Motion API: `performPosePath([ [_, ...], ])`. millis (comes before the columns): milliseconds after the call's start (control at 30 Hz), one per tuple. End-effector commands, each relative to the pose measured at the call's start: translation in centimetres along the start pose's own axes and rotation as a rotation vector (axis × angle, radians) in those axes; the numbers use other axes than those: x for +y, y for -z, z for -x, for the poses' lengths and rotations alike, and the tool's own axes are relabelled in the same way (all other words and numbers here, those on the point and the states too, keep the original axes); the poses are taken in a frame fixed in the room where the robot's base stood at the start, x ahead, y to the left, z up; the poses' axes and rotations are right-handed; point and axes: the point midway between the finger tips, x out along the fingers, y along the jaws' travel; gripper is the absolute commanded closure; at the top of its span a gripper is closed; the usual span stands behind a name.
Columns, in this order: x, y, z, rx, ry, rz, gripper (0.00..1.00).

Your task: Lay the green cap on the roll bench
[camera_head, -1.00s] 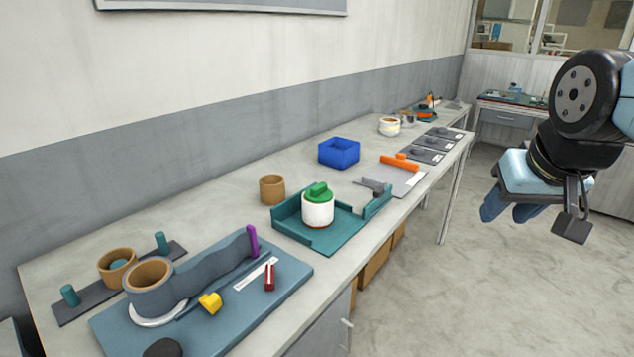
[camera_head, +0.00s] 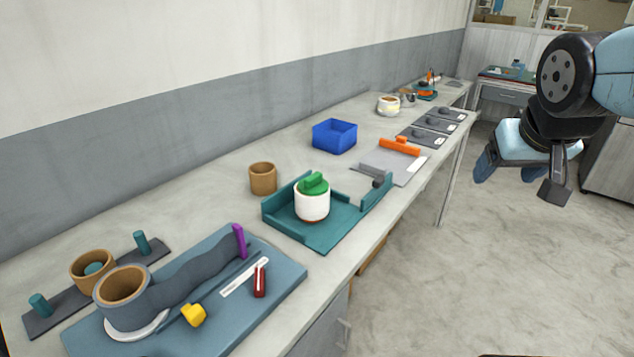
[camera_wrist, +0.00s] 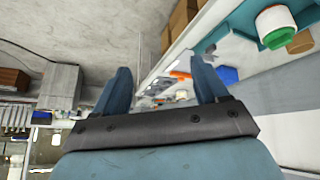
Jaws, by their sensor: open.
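The green cap (camera_head: 314,183) has a raised ridge on top and sits on a white jar (camera_head: 312,206) in the teal tray (camera_head: 338,231) on the long bench (camera_head: 221,217). The wrist view also shows the green cap (camera_wrist: 278,40) on the jar at upper right. A blue-grey board (camera_head: 263,315) at the near end of the bench carries a grey roll with a brown core (camera_head: 121,293). I cannot tell which surface is called the roll bench. My gripper (camera_head: 507,168) is open and empty, right of the bench over the floor and well apart from the cap.
A brown ring (camera_head: 263,179) and a blue box (camera_head: 335,136) stand behind the tray. A grey plate with an orange bar (camera_head: 400,146) and several dark pads lie farther along. A purple upright piece (camera_head: 239,240) and yellow block (camera_head: 193,315) are on the board. The floor at right is clear.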

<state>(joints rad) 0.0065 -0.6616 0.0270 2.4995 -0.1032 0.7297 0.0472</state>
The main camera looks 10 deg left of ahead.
Motion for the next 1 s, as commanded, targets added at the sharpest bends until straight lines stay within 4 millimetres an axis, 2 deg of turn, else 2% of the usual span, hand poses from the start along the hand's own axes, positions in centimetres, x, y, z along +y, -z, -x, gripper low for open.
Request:
performPosePath([
  [33, 0.1, 1.3, -1.4, 0.023, -0.02, 0.026, 0.22],
  [200, -0.6, 6.2, -5.8, 0.155, -0.055, 0.144, 0.06],
  [267, -1.3, 7.8, -7.3, 0.202, -0.049, 0.19, 0.06],
  [367, -3.1, 10.0, -9.8, 0.277, -0.017, 0.269, 0.06],
  [500, -6.5, 12.2, -13.2, 0.375, 0.074, 0.376, 0.06],
  [633, -10.5, 13.0, -16.1, 0.454, 0.205, 0.464, 0.06],
  [733, -14.0, 12.8, -17.9, 0.503, 0.334, 0.521, 0.06],
  [900, -19.4, 11.3, -19.7, 0.56, 0.573, 0.579, 0.06],
  [1000, -21.7, 10.1, -20.1, 0.577, 0.695, 0.591, 0.06],
])
